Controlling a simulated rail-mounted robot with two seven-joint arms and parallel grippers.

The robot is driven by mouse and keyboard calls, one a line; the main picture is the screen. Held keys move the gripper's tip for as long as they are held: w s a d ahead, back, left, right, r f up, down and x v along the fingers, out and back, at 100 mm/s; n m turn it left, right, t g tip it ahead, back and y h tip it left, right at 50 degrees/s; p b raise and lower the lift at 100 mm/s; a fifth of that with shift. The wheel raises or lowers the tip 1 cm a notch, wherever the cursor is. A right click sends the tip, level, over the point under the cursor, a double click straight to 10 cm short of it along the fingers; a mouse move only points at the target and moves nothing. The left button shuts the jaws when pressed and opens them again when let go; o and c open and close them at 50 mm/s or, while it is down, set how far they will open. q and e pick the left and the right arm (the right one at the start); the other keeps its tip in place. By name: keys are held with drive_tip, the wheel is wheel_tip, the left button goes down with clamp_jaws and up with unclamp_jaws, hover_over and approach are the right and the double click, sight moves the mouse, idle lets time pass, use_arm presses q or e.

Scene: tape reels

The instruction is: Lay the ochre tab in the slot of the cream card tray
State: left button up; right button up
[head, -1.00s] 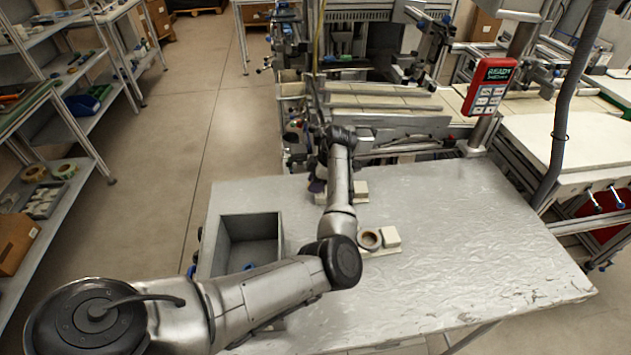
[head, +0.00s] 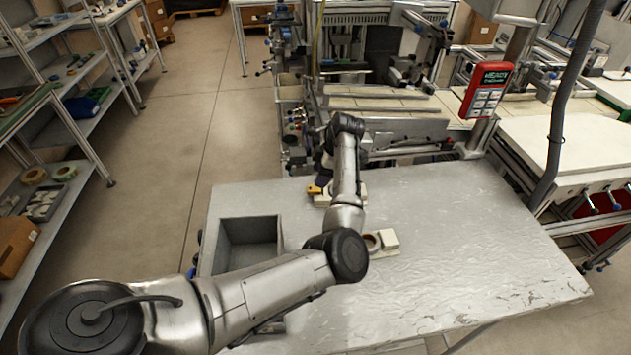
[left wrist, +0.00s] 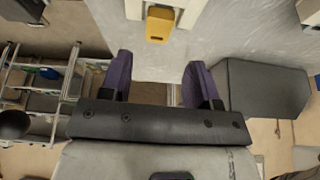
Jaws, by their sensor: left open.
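The ochre tab (head: 314,190) shows at the left edge of the cream card tray (head: 325,200), near the far left part of the table. In the left wrist view, the tab (left wrist: 159,24) lies between two cream side parts of the tray (left wrist: 190,12), and its near end juts past them. How deep it sits in the slot cannot be told. My left gripper (left wrist: 158,68) is open and empty, with its purple fingers apart and short of the tab. In the head view my arm hides part of the tray. My right gripper is out of view.
A grey open bin (head: 249,240) stands on the table left of my forearm. A cream base with a tape reel (head: 372,243) and a cream block (head: 389,239) is nearer, partly behind my arm. The table's right side (head: 470,240) is clear.

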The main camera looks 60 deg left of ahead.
use_arm(q)
drive_tip(key=p+v, duration=0.1)
drive_tip(key=v, duration=0.6)
drive_tip(key=shift+r, duration=0.2)
idle(0.4)
